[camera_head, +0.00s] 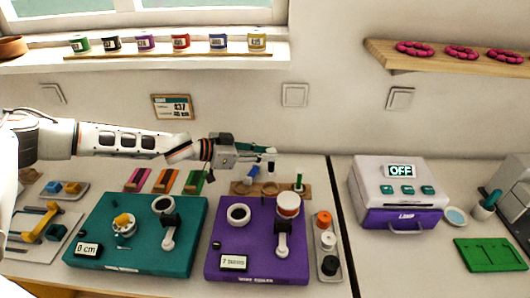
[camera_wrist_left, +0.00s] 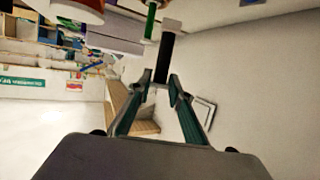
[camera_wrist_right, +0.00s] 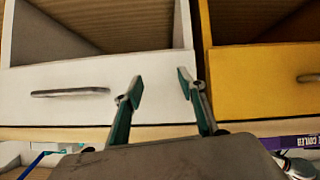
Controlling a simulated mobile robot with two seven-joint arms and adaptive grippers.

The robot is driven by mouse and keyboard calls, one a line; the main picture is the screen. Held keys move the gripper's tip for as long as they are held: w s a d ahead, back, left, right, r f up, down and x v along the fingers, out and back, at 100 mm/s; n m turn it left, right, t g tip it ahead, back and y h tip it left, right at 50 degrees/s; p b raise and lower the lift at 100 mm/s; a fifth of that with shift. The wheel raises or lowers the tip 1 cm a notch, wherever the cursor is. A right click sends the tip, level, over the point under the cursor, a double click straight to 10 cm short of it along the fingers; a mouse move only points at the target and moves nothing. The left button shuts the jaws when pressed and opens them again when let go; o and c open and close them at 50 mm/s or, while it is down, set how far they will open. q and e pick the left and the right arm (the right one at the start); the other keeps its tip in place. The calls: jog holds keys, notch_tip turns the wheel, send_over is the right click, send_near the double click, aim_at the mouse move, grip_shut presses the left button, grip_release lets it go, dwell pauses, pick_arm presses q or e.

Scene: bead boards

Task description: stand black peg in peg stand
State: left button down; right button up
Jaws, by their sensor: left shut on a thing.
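My left gripper (camera_head: 268,153) is shut on the black peg (camera_head: 271,167), which hangs roughly upright above the wooden peg stand (camera_head: 277,190). In the left wrist view the black peg (camera_wrist_left: 166,55) sticks out from between the fingertips (camera_wrist_left: 161,80) and has a pale end. A green peg (camera_head: 299,181) stands at the right of the stand, and a blue piece (camera_head: 253,173) is at its left. The peg appears apart from the stand. My right gripper (camera_wrist_right: 160,85) is open and empty in the right wrist view, in front of drawers.
A purple board (camera_head: 258,262) and a teal board (camera_head: 100,215) lie in front of the stand. A white and purple machine (camera_head: 398,190) stands beyond the table gap. A white drawer (camera_wrist_right: 60,100) faces my right gripper.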

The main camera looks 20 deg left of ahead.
aim_at(267, 171)
pick_arm(q)
notch_tip(267, 171, down, 5)
jog(key=b, duration=0.4)
jog(key=shift+w+f, duration=0.1)
jog(key=shift+a, duration=0.1)
dwell(0.5)
jog(key=shift+f, duration=0.2)
dwell(0.4)
jog(key=shift+f+b, duration=0.4)
jog(key=shift+f, duration=0.25)
jog(key=shift+f, duration=0.25)
dwell(0.3)
